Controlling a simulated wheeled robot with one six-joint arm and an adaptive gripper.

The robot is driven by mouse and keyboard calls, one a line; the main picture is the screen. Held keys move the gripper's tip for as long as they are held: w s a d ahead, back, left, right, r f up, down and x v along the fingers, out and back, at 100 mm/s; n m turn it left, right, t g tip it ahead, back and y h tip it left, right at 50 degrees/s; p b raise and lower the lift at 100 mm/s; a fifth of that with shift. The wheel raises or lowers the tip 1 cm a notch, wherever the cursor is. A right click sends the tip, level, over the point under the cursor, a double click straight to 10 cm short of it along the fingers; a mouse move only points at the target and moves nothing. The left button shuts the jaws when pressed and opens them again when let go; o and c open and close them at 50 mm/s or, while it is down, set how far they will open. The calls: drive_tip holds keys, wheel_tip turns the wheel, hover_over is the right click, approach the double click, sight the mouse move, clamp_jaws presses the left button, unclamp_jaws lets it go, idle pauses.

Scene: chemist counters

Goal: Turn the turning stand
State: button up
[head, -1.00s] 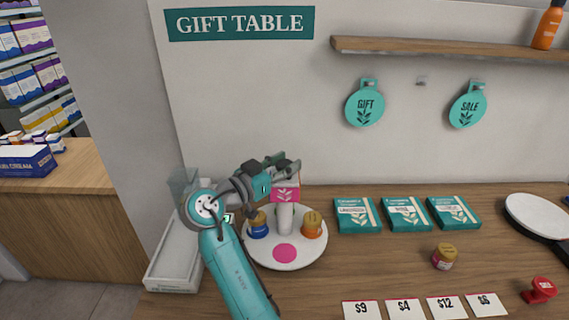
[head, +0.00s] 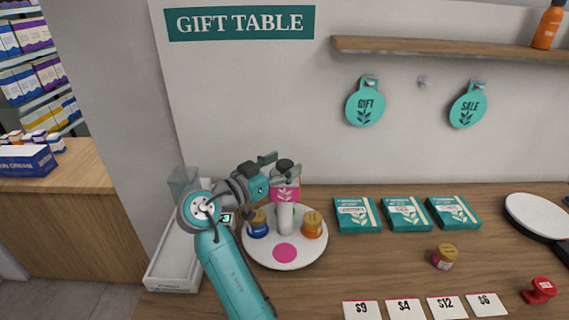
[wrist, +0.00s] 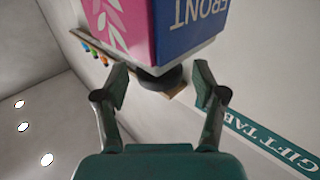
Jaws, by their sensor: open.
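The turning stand has a round white base (head: 285,256) with a pink spot at its front, a white post (head: 285,218) and a box-shaped head (head: 285,191) on top. The head's pink leaf face is toward me in the head view. A dark knob (head: 285,165) tops it. A blue jar (head: 257,224) and an orange jar (head: 312,224) stand on the base. My gripper (head: 270,171) is open beside the knob, at its left. In the wrist view, my open fingers (wrist: 163,84) are either side of the dark knob (wrist: 160,78), with the pink face and blue "FRONT" face above.
A pale tray (head: 172,275) lies left of the stand. The wall with hanging tags (head: 365,104) rises behind.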

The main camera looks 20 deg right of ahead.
drive_tip(key=v, duration=1.1)
